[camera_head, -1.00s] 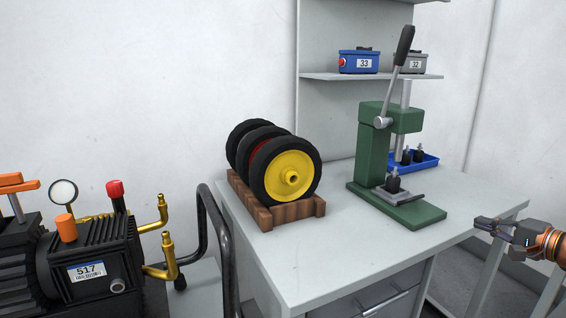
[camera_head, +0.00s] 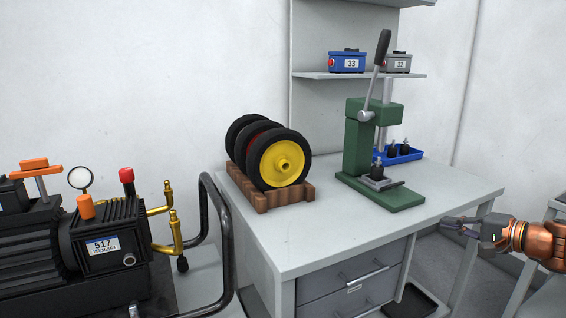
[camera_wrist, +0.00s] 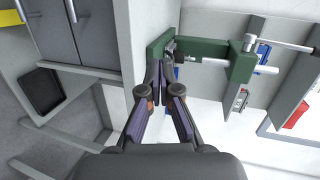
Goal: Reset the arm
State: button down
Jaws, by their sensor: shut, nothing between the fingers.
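My gripper (camera_head: 452,224) is at the right of the head view, near the right front edge of the grey workbench (camera_head: 330,238). It is shut and empty. In the wrist view my gripper (camera_wrist: 158,66) shows its fingertips together, in front of the green press. My copper-coloured arm comes in from the right edge of the head view. The green lever press (camera_head: 360,145) stands on the bench with its grey lever up. A small dark part (camera_head: 378,170) sits on its base plate, apart from my gripper.
Wheels (camera_head: 284,164) stand on a wooden rack on the bench. A blue tray (camera_head: 404,155) with dark parts lies behind the press. Blue (camera_head: 347,62) and grey (camera_head: 396,63) boxes sit on the shelf. A pump (camera_head: 100,240) is at left. A dark tray (camera_head: 410,305) lies below.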

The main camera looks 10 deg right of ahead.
jog(key=s+a+f+n+g, duration=0.2)
jog(key=s+a+n+g, duration=0.1)
jog(key=a, duration=0.7)
jog(key=s+a+f+n+g+y, duration=0.1)
jog(key=s+a+f+n+g, duration=0.25)
jog(key=a, duration=0.65)
jog(key=s+a+f+n+g, duration=0.2)
jog(key=s+a+g, duration=0.15)
jog(key=a, duration=0.65)
jog(key=s+a+f+n+g+h, duration=0.1)
jog(key=s+a+f+g, duration=0.15)
jog(key=s, duration=0.25)
jog(key=s+a+f+n+g+h, duration=0.2)
jog(key=s+f, duration=0.1)
jog(key=s, duration=0.3)
jog(key=s+d+f+g+h, duration=0.25)
jog(key=s+d+h, duration=0.2)
jog(key=s, duration=0.55)
notch_tip(320, 180, up, 21)
jog(key=t+p, duration=0.1)
jog(key=p, duration=1.8)
jog(key=shift+s+d+f+n+t+p, duration=0.15)
jog(key=shift+s+d+n+t+p, duration=0.05)
jog(key=shift+s+n+t+p, duration=0.2)
